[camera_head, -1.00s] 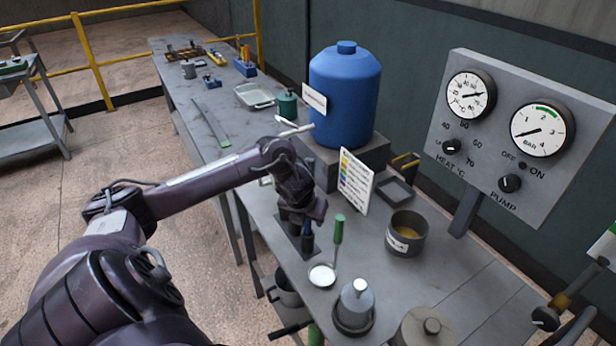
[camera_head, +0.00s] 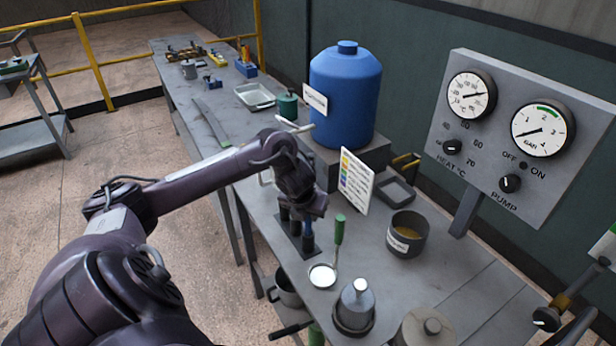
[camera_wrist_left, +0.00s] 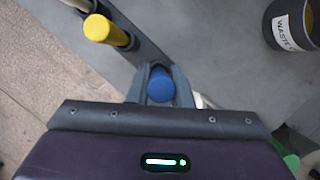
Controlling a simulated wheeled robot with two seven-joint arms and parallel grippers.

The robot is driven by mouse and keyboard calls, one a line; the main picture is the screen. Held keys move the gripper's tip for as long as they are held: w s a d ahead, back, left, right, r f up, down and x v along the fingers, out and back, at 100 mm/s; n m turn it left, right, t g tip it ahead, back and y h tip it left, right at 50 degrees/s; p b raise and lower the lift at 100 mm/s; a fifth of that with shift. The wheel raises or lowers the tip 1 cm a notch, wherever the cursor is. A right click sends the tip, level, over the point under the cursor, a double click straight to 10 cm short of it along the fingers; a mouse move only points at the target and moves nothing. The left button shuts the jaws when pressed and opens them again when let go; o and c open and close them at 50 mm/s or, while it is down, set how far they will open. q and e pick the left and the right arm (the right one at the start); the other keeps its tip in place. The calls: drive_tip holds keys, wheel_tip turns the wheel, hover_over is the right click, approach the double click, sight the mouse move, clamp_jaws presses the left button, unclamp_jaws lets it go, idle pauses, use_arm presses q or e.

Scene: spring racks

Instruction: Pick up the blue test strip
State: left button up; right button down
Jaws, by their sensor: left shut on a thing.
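The blue test strip shows in the left wrist view as a round blue end (camera_wrist_left: 160,86) between the two fingers of my left gripper (camera_wrist_left: 158,82). In the head view, a short blue length (camera_head: 308,227) shows just below the gripper (camera_head: 309,214). My left gripper is shut on it, pointing down over a dark rack (camera_head: 300,243) at the bench's near left side. The strip's lower end is hard to make out against the rack's dark holders. My right gripper is not in view.
A yellow-capped piece (camera_wrist_left: 100,28) stands beside the gripper. A color chart (camera_head: 355,181), a green-handled ladle (camera_head: 338,232) and a waste pot (camera_head: 407,233) are close on the right. A blue tank (camera_head: 345,95) stands behind. A metal canister (camera_head: 354,308) is in front.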

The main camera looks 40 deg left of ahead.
use_arm(q)
wheel_tip(320, 180, up, 5)
drive_tip(key=shift+w+r, duration=0.1)
wheel_tip(320, 180, up, 13)
drive_tip(key=p, duration=0.8)
drive_tip(key=shift+r, duration=0.15)
